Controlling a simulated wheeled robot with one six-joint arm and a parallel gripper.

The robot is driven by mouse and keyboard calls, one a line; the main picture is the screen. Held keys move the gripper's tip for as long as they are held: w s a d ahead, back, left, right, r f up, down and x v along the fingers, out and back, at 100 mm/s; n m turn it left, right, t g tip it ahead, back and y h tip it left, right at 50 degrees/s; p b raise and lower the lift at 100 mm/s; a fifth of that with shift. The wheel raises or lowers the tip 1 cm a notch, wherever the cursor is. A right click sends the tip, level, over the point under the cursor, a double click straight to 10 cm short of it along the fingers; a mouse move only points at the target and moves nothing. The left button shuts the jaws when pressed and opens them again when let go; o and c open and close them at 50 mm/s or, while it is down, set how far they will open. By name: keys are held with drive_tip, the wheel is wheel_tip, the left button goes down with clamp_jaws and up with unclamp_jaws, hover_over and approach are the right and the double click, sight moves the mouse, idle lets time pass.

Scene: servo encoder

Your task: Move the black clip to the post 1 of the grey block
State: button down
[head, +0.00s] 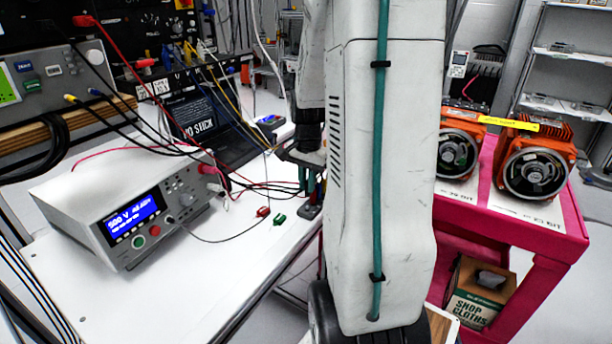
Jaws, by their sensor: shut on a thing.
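My gripper (307,186) is at the right edge of the white table, pointing down and partly hidden by my own arm. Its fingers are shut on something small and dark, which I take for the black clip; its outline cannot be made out. A small dark grey block (308,212) with a reddish spot sits just below the fingertips, near the table edge. My arm hides part of it. Its posts are too small to tell apart, and I cannot tell whether the clip touches one.
Orange motors (535,165) sit on a pink cart (555,235) at right.

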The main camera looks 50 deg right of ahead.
drive_tip(key=shift+f, duration=2.05)
drive_tip(key=shift+a+f, duration=0.1)
drive_tip(key=shift+f, duration=0.1)
idle(0.3)
drive_tip(key=c, duration=1.3)
unclamp_jaws()
drive_tip(key=shift+c, duration=0.2)
drive_tip(key=shift+r, duration=3.5)
